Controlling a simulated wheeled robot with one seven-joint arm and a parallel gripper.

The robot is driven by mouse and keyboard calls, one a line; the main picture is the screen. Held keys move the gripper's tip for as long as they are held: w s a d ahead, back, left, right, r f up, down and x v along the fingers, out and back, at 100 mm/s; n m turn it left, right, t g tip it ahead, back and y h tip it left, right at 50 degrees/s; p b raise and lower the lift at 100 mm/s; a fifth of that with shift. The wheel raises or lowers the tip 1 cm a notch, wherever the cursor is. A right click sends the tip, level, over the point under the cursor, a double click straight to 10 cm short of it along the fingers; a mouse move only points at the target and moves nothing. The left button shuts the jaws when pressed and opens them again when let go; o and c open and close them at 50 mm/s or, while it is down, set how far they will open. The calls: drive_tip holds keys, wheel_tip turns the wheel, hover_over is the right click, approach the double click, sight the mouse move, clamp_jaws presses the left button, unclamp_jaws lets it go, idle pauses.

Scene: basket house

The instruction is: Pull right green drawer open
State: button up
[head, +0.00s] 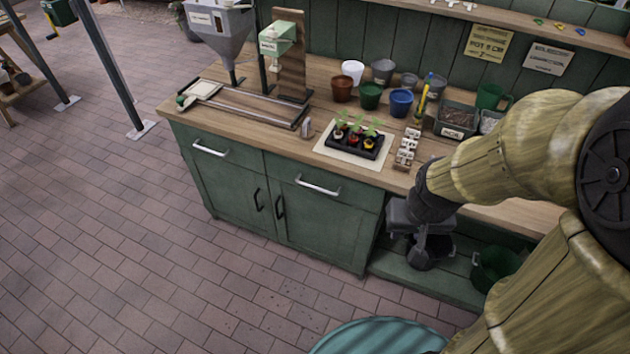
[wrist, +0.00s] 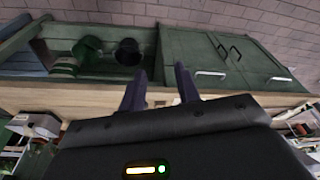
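The green cabinet has two drawers side by side under its wooden top. The right green drawer (head: 352,195) looks closed, with a silver bar handle (head: 317,187) across its front. In the wrist view, where the scene appears upside down, this handle (wrist: 210,73) lies right of my fingers. The left drawer's handle (head: 210,148) also shows in the wrist view (wrist: 280,79). My gripper (head: 424,262) hangs in front of the open shelf bay, right of the right drawer and apart from it. Its two fingers (wrist: 160,90) are spread, with nothing between them.
Two doors with dark handles (head: 269,204) are below the drawers. A seedling tray (head: 357,141), pots (head: 371,96) and a funnel machine (head: 220,30) stand on the worktop (head: 245,118). A teal round object (head: 380,338) is at the bottom. The brick floor (head: 150,250) before the cabinet is clear.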

sight(315, 188)
idle(0.3)
drive_tip(key=w+a+f+m+t+y+b, duration=0.2)
drive_tip(key=w+a+f+m+t+b, duration=0.2)
drive_tip(key=w+f+b, duration=0.3)
drive_tip(key=w+a+f+m+t+y+b, duration=0.2)
drive_tip(key=w+a+f+m+t+b, duration=0.2)
drive_tip(key=w+f+b, duration=0.4)
drive_tip(key=w+a+f+m+t+y+b, duration=0.3)
drive_tip(key=f+b, duration=0.6)
drive_tip(key=f, duration=0.7)
drive_tip(key=w+a+m+t, duration=0.1)
drive_tip(key=w+a+m, duration=0.1)
drive_tip(key=w+m, duration=0.1)
drive_tip(key=shift+w+a+f+m, duration=0.3)
drive_tip(key=shift+w+a+f, duration=0.1)
drive_tip(key=shift+w, duration=0.25)
drive_tip(key=shift+w, duration=0.1)
drive_tip(key=b+x, duration=0.1)
drive_tip(key=x, duration=1.6)
drive_tip(key=shift+w+a, duration=0.1)
drive_tip(key=shift+w, duration=0.05)
drive_tip(key=shift+c, duration=0.3)
